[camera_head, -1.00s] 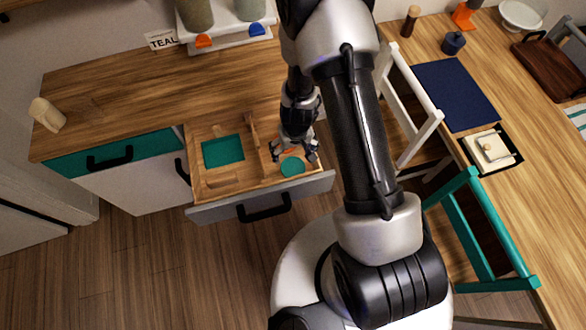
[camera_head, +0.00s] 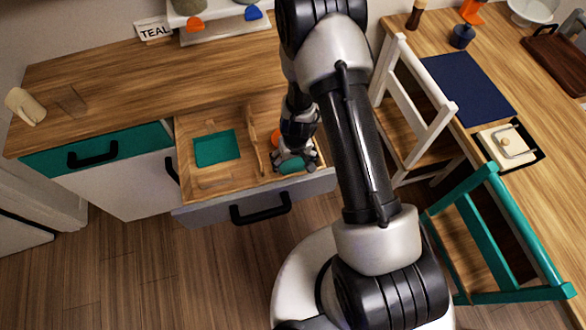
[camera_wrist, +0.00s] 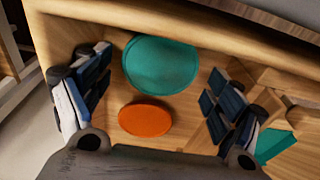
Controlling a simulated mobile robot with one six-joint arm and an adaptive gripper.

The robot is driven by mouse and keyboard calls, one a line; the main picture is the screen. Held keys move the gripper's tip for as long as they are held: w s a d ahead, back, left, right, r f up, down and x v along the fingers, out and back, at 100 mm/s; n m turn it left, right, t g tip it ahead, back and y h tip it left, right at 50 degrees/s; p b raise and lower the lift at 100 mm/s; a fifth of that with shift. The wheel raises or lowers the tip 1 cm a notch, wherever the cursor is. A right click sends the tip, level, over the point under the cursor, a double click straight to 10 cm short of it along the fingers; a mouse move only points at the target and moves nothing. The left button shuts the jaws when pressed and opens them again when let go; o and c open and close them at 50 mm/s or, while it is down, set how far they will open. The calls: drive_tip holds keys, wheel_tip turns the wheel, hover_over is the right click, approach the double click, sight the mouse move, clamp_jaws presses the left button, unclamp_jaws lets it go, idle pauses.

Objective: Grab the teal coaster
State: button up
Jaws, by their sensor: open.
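A round teal coaster (camera_wrist: 160,64) lies flat in the right compartment of the open drawer (camera_head: 206,184). It also shows, partly hidden by my fingers, in the head view (camera_head: 291,167). My gripper (camera_wrist: 157,78) is open and points down into this compartment. In the wrist view its two fingers stand left and right of the coaster, with a gap on each side. I cannot tell the exact height of the fingertips above the drawer floor. An orange disc (camera_wrist: 145,118) lies just beside the coaster, nearer the gripper's base.
A flat teal square (camera_head: 216,148) lies in the drawer's left compartment, past a wooden divider (camera_head: 255,145). The drawer's wooden walls are close around my fingers. A white chair (camera_head: 418,95) and a teal chair (camera_head: 490,235) stand right of my arm. The wooden counter (camera_head: 150,70) behind is mostly clear.

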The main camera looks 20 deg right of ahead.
sight(293, 166)
wheel_tip(293, 166, down, 2)
drive_tip(key=shift+w+f+b, duration=0.1)
drive_tip(key=shift+f+b, duration=0.05)
drive_tip(key=shift+b, duration=0.35)
drive_tip(key=shift+c, duration=0.3)
drive_tip(key=c, duration=0.8)
